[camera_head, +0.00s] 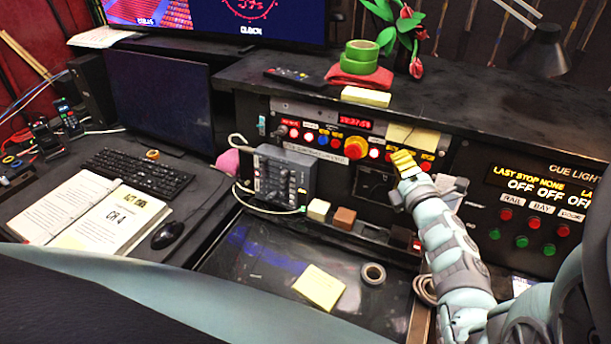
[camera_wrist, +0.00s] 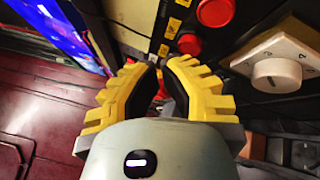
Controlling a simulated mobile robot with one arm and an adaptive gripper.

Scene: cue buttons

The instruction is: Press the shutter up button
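The control panel (camera_head: 335,140) carries a row of lit red buttons, a blue one and a large red-and-yellow knob (camera_head: 356,148). Its labels are too small for me to tell which button is shutter up. My gripper (camera_head: 403,160) is in front of the panel's right part, right of the knob, and hides some of it. In the wrist view, my gripper's yellow fingers (camera_wrist: 161,66) have their tips close together with nothing held. A red button (camera_wrist: 189,44) and a larger red button (camera_wrist: 215,12) are just beyond the tips, beside yellow labels (camera_wrist: 173,27).
A grey control box (camera_head: 285,178) with a cable stands left of the panel. Small blocks, including a brown one (camera_head: 344,218), sit on the ledge below. The cue light panel (camera_head: 530,205) is at right. A white dial (camera_wrist: 277,73) is right of the fingers.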

